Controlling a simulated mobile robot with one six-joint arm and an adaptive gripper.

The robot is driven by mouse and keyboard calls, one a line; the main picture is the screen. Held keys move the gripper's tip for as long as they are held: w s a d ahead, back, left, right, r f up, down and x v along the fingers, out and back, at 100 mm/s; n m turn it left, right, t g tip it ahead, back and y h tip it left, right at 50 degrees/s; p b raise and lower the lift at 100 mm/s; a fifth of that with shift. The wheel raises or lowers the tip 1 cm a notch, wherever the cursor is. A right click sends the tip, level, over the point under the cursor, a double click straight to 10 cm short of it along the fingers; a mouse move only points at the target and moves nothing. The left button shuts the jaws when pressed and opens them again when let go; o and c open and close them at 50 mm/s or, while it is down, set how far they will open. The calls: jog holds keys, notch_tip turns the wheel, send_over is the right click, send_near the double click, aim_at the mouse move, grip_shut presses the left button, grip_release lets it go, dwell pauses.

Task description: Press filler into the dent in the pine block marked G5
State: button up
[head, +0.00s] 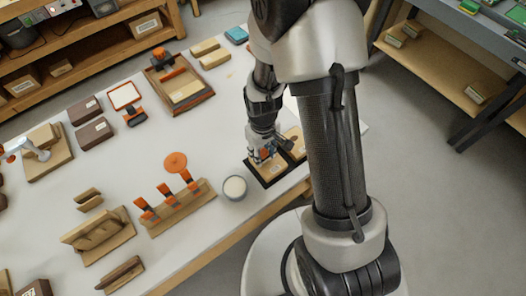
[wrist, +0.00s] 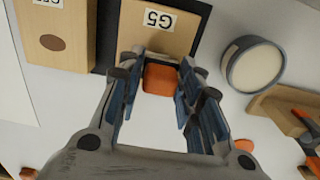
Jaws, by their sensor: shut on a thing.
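The pine block marked G5 (wrist: 157,28) lies on a black mat (head: 253,176) at the table's front edge; its label reads upside down in the wrist view. The block also shows in the head view (head: 272,171), partly covered by my gripper (head: 264,156). No dent shows on the visible part of G5. In the wrist view my gripper (wrist: 160,68) is shut on an orange-handled tool (wrist: 160,80), at the block's near edge. The tool's working end is hidden, and I cannot tell whether it touches the block. A round tub of pale filler (head: 235,187) stands beside the mat.
A second pine block (wrist: 38,22) with a brown oval patch lies beside G5. A wooden rack (head: 180,210) holds several orange-handled tools left of the tub. A tray (head: 180,95), dark boxes and wooden pieces stand farther off. Bare white table lies between.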

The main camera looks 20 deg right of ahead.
jog(key=shift+r+p, duration=1.9)
jog(key=shift+r, duration=0.85)
